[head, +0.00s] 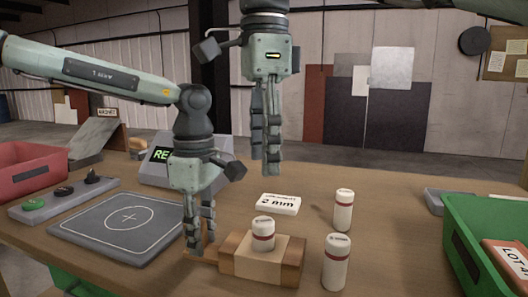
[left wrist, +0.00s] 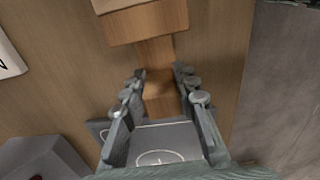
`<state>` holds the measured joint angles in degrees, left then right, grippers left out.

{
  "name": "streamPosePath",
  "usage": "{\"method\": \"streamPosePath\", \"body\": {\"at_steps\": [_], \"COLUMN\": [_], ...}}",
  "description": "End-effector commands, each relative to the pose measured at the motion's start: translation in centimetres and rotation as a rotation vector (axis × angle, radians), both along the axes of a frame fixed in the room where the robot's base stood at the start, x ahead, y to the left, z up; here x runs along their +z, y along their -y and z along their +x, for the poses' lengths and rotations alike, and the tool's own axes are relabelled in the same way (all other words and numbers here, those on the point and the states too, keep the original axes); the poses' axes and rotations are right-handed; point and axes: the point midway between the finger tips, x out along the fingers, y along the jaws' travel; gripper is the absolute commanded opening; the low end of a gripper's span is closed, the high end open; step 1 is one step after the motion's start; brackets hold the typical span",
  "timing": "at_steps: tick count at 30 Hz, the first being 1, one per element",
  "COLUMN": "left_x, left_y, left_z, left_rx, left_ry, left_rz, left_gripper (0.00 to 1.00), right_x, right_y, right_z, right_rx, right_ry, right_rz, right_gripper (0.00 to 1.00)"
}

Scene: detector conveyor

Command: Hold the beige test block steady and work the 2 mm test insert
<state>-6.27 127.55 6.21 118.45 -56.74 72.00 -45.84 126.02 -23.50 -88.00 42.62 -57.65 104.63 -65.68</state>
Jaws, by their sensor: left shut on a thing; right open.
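The beige test block (head: 240,267), with brown wooden ends, lies on the table at the front centre. A narrow wooden handle sticks out of its left side. My left gripper (head: 201,243) is shut on this handle, low by the table; the left wrist view shows the block (left wrist: 145,22) beyond the fingers (left wrist: 160,82). A white insert with a red band (head: 263,235) stands upright at the block's top; whether it is seated in a hole is hidden. My right gripper (head: 267,168) is open and empty, above and behind this insert. A "2 mm" card (head: 278,204) lies behind the block.
Two similar banded inserts stand to the right, one further back (head: 344,210) and one nearer (head: 336,263). A green bin (head: 470,220) is at the right edge. A grey pad with a cross (head: 100,235), a button panel (head: 60,203) and a red bin (head: 30,170) are left.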

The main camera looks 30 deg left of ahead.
Motion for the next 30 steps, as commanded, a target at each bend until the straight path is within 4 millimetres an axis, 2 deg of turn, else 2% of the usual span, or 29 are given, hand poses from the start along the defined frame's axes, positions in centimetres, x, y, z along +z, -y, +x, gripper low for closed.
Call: {"method": "streamPosePath", "body": {"at_steps": [3,4,9,20,23,30], "left_x": [0.0,0.0,0.0,0.5,1.7,6.7], "left_y": [0.0,0.0,0.0,0.0,0.0,0.0], "left_z": [0.0,0.0,0.0,0.0,0.1,0.1], "left_rx": [0.000,0.000,0.000,0.001,0.001,0.002], "left_ry": [0.001,0.001,0.001,0.002,0.006,0.006], "left_rz": [0.000,0.000,0.000,0.001,0.001,0.001], "left_gripper": [0.00,0.32,0.53,0.53,0.53,0.53], "right_x": [0.0,0.0,0.0,0.0,0.0,0.0], "right_y": [0.0,0.0,0.0,0.0,0.0,0.0], "right_z": [0.0,0.0,0.0,0.0,0.0,0.0], "right_rx": [0.000,0.000,0.000,0.000,0.000,0.000], "right_ry": [0.000,0.000,0.000,-0.001,0.000,0.000], "right_rz": [0.000,0.000,0.000,-0.001,0.000,0.000], "right_gripper": [0.53,0.53,0.53,0.53,0.53,0.53]}}
